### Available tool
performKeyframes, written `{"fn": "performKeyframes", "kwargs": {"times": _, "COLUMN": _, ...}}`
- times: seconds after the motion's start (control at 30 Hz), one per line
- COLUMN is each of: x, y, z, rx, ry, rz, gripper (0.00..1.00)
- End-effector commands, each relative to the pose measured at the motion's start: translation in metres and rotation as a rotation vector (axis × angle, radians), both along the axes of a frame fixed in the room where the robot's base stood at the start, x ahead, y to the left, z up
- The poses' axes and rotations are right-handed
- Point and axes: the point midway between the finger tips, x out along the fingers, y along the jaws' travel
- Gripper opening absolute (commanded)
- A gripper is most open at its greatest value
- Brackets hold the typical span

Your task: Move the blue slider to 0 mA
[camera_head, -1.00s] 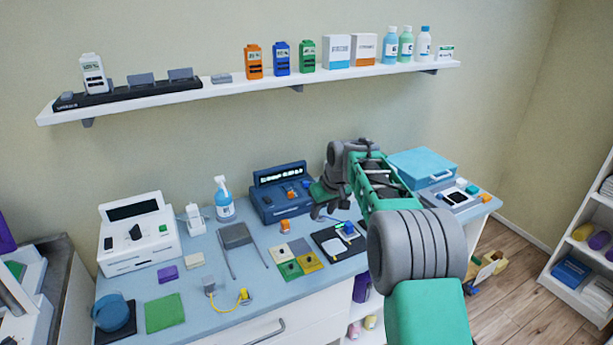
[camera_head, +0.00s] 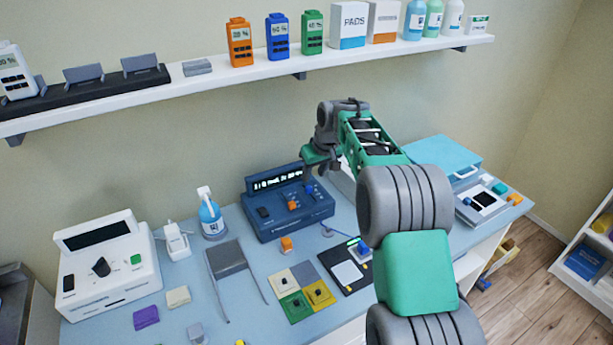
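A dark blue device (camera_head: 262,227) with a lit display stands at the back of the table. The text on the display is too small to read surely. An orange knob (camera_head: 292,205) sits on its sloped front. A small blue piece, likely the blue slider (camera_head: 309,190), shows at the right of the front. Its scale cannot be read. My gripper (camera_head: 308,176) hangs over the device's right end, just above the blue piece, and hides part of that end. Its fingers are small and seen from behind, so I cannot tell whether they touch the slider or how far they are apart.
A white device (camera_head: 110,272) and a spray bottle (camera_head: 211,214) stand left of the blue device. A grey stand (camera_head: 228,262), coloured squares (camera_head: 319,293) and a black tray (camera_head: 340,262) lie in front. A shelf (camera_head: 270,73) with bottles runs above; a blue case (camera_head: 432,163) is right.

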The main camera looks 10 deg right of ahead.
Motion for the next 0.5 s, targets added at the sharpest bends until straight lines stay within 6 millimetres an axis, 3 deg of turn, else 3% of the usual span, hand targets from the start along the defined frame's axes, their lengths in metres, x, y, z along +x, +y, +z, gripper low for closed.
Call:
{"fn": "performKeyframes", "kwargs": {"times": 0.3, "x": 0.019, "y": 0.007, "z": -0.051, "rx": 0.0, "ry": 0.005, "rz": 0.001, "gripper": 0.4}}
{"fn": "performKeyframes", "kwargs": {"times": 0.5, "x": 0.026, "y": 0.01, "z": -0.069, "rx": 0.0, "ry": 0.002, "rz": 0.0, "gripper": 0.4}}
